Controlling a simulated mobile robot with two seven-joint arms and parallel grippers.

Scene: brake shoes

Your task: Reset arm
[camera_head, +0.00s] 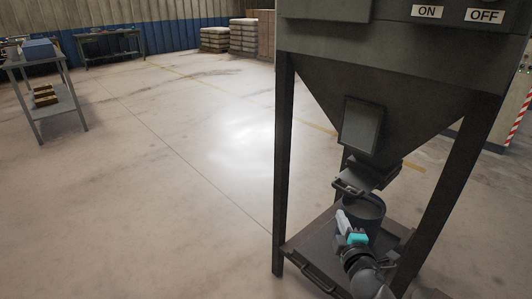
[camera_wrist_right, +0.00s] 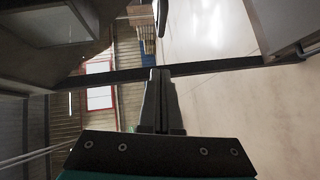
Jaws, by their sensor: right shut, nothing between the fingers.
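My right gripper (camera_head: 343,222) is in the head view at the lower right, reaching in under the dark hopper machine (camera_head: 390,105). Its fingers are beside a dark round bucket (camera_head: 366,208) on the machine's lower shelf (camera_head: 310,250). I cannot tell whether they touch the bucket. In the right wrist view the gripper's fingers (camera_wrist_right: 158,100) are together with nothing between them. My left gripper is in neither view.
The machine's legs (camera_head: 283,170) stand close around my right arm, and its chute (camera_head: 362,180) hangs above the bucket. A grey cart (camera_head: 62,104) stands at far left. Stacked pallets (camera_head: 243,36) and a workbench (camera_head: 110,45) are at the back. The middle floor is clear.

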